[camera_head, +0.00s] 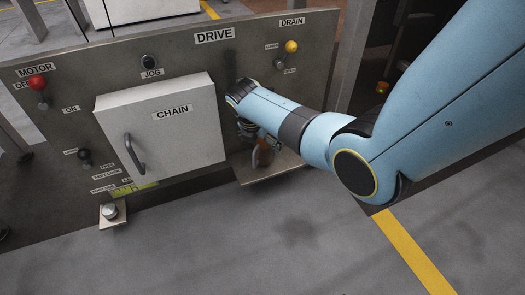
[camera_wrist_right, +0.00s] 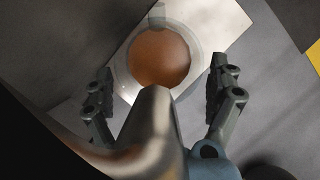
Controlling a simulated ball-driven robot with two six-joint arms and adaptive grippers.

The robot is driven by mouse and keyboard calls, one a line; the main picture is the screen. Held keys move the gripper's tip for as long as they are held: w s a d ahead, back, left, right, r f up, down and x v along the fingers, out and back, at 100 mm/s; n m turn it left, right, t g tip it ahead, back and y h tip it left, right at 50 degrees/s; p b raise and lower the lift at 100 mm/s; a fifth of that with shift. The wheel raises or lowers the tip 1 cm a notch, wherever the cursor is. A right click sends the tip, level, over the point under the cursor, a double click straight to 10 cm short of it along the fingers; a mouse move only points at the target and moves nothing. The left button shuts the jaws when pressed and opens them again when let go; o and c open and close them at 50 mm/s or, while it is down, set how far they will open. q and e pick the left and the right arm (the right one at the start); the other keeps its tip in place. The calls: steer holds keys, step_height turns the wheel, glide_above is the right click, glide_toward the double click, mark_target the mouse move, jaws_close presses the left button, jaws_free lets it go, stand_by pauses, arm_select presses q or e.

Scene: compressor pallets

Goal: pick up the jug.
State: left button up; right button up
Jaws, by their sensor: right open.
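The jug (camera_head: 264,156) shows as a small brown-filled vessel on a plate under the drive panel, partly hidden by my right arm and gripper. In the right wrist view the jug (camera_wrist_right: 158,60) is seen from above as a clear round rim with brown content inside. My right gripper (camera_head: 250,135) is beside the jug in the head view, partly covered by its own wrist. In the right wrist view my right gripper (camera_wrist_right: 160,75) is open, one finger on each side of the jug, with visible gaps. My left gripper is out of view.
A curved metal pipe (camera_wrist_right: 155,125) stands between the wrist camera and the jug. The pale plate (camera_head: 285,166) bears the jug. The panel (camera_head: 65,65) has a chain cover box (camera_head: 190,130), a yellow drain knob (camera_head: 291,46) and a red motor knob (camera_head: 36,82). The floor in front is clear.

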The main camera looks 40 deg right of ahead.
steer(key=c, duration=1.7)
steer(key=shift+r, duration=0.1)
steer(key=shift+c, duration=0.2)
